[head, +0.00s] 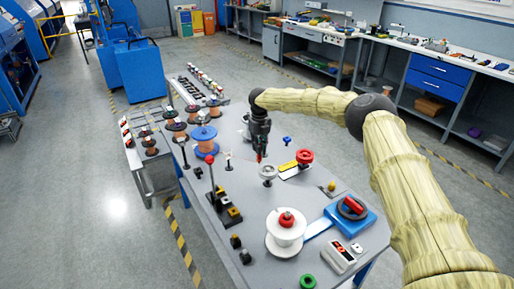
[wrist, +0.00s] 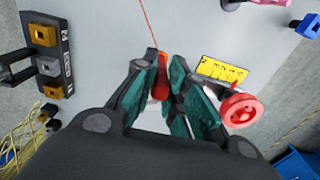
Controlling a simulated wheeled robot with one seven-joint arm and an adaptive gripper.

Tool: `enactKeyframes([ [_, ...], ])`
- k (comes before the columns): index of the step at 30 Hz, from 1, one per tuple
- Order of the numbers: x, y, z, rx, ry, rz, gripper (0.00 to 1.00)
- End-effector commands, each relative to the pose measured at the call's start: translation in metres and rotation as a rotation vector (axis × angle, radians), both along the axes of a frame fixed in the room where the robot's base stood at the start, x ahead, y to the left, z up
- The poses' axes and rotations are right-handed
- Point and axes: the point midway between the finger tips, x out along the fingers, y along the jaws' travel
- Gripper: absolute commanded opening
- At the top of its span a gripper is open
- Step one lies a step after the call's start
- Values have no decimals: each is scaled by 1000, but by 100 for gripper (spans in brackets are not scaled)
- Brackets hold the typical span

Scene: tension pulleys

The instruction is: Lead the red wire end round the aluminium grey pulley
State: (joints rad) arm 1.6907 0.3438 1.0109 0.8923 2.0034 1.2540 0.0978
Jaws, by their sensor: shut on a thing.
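The red wire end (wrist: 161,78) is a red piece held between the teal-lined fingers of my gripper (wrist: 165,92). The thin red wire (wrist: 147,22) runs from it toward the top edge of the wrist view. In the head view my gripper (head: 259,152) points down over the table, shut on the red end. The aluminium grey pulley (head: 267,172) stands just below and slightly right of the fingertips, apparently close to them. In the wrist view it is mostly hidden behind the fingers. The wire is too thin to follow in the head view.
A red pulley (head: 304,156) stands close to the right of the grey one, beside a yellow scale (head: 288,166). A white spool (head: 286,230) and a blue device (head: 350,213) stand nearer.

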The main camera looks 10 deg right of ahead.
Motion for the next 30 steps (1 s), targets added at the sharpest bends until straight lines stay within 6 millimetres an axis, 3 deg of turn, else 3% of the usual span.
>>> enactKeyframes([
  [10,0,-2,0,0,0,0,0],
  [21,4,-25,0,0,1,0,0],
  [30,5,-28,0,0,0,1,0],
])
